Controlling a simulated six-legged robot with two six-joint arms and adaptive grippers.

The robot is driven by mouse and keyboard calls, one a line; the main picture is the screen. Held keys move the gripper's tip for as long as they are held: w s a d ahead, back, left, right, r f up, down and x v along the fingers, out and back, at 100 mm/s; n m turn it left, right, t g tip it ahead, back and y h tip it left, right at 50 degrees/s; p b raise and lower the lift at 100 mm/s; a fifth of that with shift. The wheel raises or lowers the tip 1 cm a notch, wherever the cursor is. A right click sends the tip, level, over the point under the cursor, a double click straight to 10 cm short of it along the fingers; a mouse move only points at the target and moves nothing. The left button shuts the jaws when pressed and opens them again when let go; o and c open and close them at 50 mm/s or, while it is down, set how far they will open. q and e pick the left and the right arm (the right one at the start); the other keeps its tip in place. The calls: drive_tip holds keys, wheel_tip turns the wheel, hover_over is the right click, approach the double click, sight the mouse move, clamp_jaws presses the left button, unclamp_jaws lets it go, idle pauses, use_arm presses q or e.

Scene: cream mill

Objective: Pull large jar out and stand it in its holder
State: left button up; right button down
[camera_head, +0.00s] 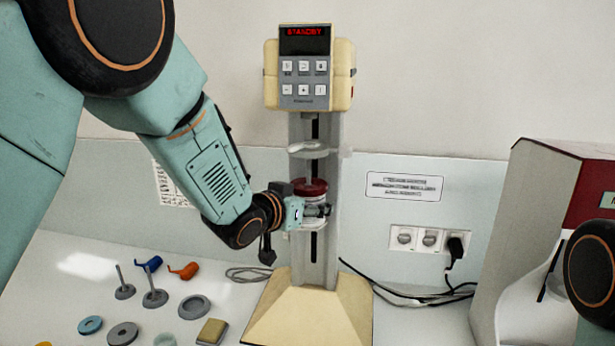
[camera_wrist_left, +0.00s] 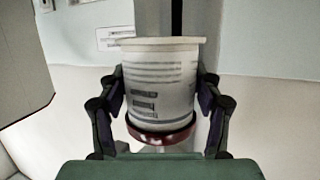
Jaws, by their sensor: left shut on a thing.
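The large jar has a white body and a dark red lid (camera_head: 309,187). It is at the front of the mixer's column (camera_head: 324,140), between an upper pale ring-like clamp (camera_head: 308,150) and a lower pale support. My left gripper (camera_head: 318,211) is shut around the jar's side and hides part of it. My right gripper is out of view.
On the bench at left lie a grey ring (camera_head: 194,307), a blue ring (camera_head: 90,325), a grey disc (camera_head: 123,333), two posts on round bases (camera_head: 154,298), blue and orange pieces (camera_head: 184,271), and a tan block (camera_head: 212,331). Cables and a white-and-red machine (camera_head: 535,180) stand right.

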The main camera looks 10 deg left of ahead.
sight(305, 228)
use_arm(q)
drive_tip(key=shift+s+d+r, duration=0.1)
drive_tip(key=shift+s+r, duration=0.05)
drive_tip(key=shift+s, duration=1.45)
drive_tip(key=s, duration=0.7)
drive_tip(key=shift+w, duration=0.1)
idle(0.4)
